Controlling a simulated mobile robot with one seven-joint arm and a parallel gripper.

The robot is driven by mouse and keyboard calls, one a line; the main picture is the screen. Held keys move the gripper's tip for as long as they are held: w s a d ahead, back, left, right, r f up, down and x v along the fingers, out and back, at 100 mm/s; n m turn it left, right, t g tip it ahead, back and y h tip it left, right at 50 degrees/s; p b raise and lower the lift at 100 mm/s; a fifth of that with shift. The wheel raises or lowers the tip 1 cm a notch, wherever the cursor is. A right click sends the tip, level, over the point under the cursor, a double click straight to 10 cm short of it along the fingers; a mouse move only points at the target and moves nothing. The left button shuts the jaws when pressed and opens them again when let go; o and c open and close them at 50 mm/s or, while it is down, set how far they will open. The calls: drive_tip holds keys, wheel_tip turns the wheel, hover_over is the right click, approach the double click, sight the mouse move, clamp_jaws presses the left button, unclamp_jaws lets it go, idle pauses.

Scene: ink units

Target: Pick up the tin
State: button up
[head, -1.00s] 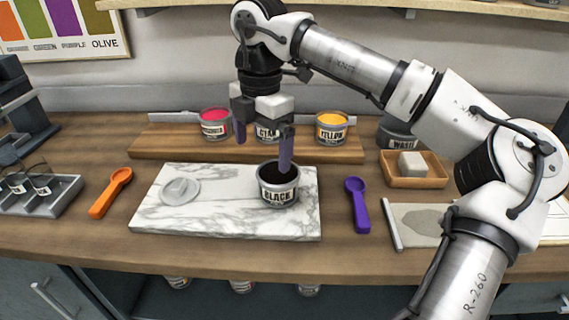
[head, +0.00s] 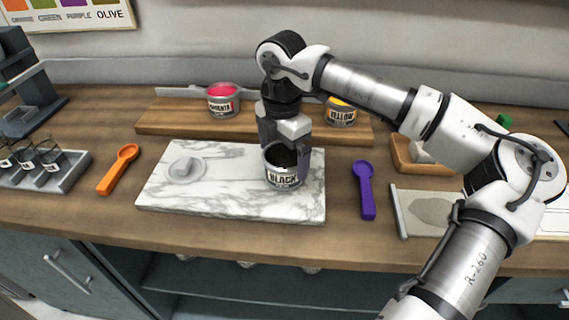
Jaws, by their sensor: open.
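The tin labelled BLACK (head: 284,180) stands upright and uncovered on the white marble slab (head: 230,202), right of the slab's middle. Its inside is dark. My gripper (head: 285,150) is open and points down right at the tin, with its fingers low around the level of the rim. The purple fingers are partly hidden by the tin and the gripper body, so I cannot tell whether they touch it. A round grey lid (head: 185,168) lies on the slab's left part.
A wooden board (head: 180,121) behind the slab bears a magenta tin (head: 223,102) and a yellow tin (head: 341,112). An orange scoop (head: 118,170) lies left, a purple scoop (head: 364,190) right. A jar rack (head: 45,178) stands far left; a wooden tray (head: 408,158) is at right.

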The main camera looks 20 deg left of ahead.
sight(285, 165)
drive_tip(key=f, duration=0.2)
drive_tip(key=f+p, duration=0.1)
drive_tip(key=f, duration=0.1)
drive_tip(key=shift+w+d, duration=0.15)
drive_tip(key=shift+w, duration=0.05)
drive_tip(key=shift+c, duration=0.4)
drive_tip(key=c, duration=1.3)
drive_tip(key=shift+o, duration=0.2)
drive_tip(key=shift+r, duration=0.1)
wheel_tip(285, 165, up, 10)
drive_tip(key=b, duration=0.2)
